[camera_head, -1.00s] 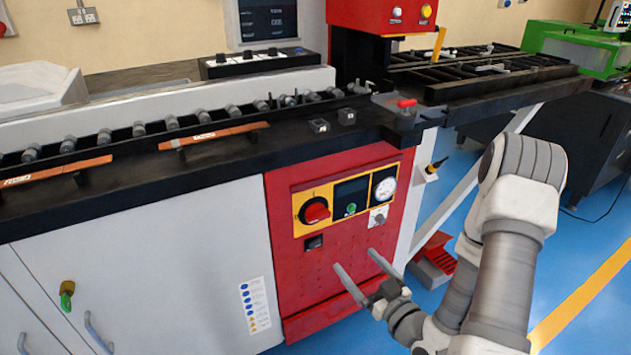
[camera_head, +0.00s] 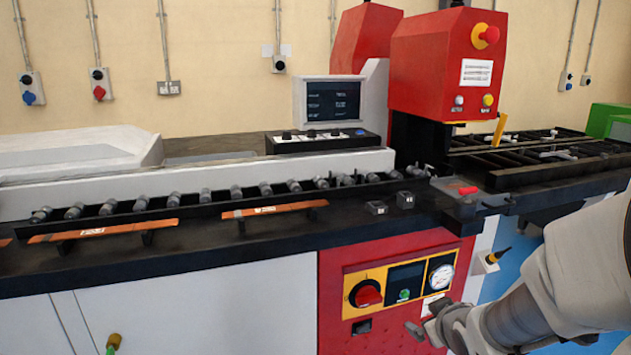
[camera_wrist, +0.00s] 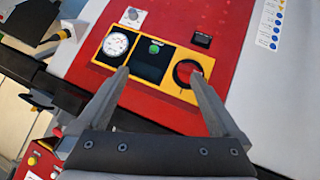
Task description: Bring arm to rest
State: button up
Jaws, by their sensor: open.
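My gripper (camera_head: 413,325) is at the lower right of the head view, in front of the red control panel (camera_head: 390,248) of the busbar bender. In the wrist view my gripper (camera_wrist: 160,90) shows two fingers spread wide apart with nothing between them. Between and beyond them are the yellow-framed gauge, screen and red rotary knob (camera_wrist: 186,73). The knob also shows in the head view (camera_head: 367,293). The fingers look apart from the panel, but the exact gap cannot be told.
The red press head (camera_head: 447,65) rises at the back. A black slatted table (camera_head: 525,165) extends right. Blue floor (camera_head: 515,262) shows at right.

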jog(key=s+a+r+m+g, duration=0.1)
jog(key=s+a+r+g, duration=0.2)
jog(key=s, duration=0.4)
jog(key=s+a+r+m, duration=0.2)
jog(key=s+a+r, duration=0.1)
jog(key=s+r, duration=0.3)
jog(key=s+a+r+m+g, duration=0.1)
jog(key=s+a+r+g, duration=0.15)
jog(key=s, duration=0.55)
notch_tip(320, 180, up, 20)
jog(key=p, duration=2.1)
jog(key=shift+r+t+y, duration=0.2)
jog(key=shift+t+y, duration=0.2)
jog(key=shift+t, duration=0.05)
